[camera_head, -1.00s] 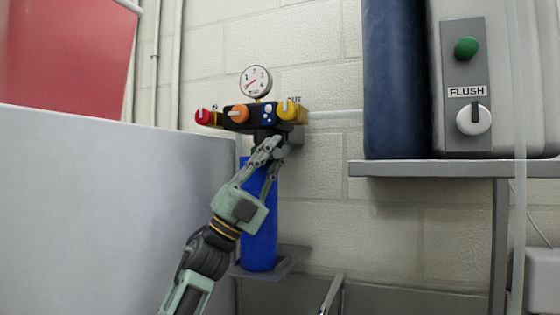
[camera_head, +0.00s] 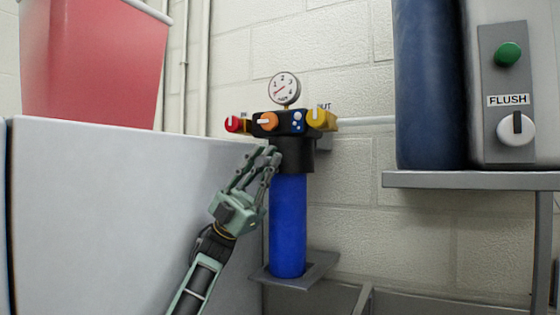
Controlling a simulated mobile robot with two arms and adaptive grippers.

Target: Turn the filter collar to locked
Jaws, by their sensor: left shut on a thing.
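The filter stands against the wall, with a blue canister (camera_head: 288,225) below a black collar (camera_head: 298,156). Above the collar is a dark head with a red knob (camera_head: 234,124), an orange knob (camera_head: 267,121), a yellow knob (camera_head: 322,119) and a round gauge (camera_head: 284,88). My left gripper (camera_head: 268,157) reaches up from below and is shut at the left side of the collar. Its fingers hide the part they hold, and I cannot read any lock mark. My right gripper is not in view.
A large pale box or cabinet (camera_head: 110,215) with a red bin (camera_head: 92,70) on it fills the left. A grey shelf (camera_head: 475,181) at right carries a dark blue cylinder (camera_head: 428,85) and a FLUSH panel (camera_head: 508,75). A small bracket (camera_head: 318,270) sits under the canister.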

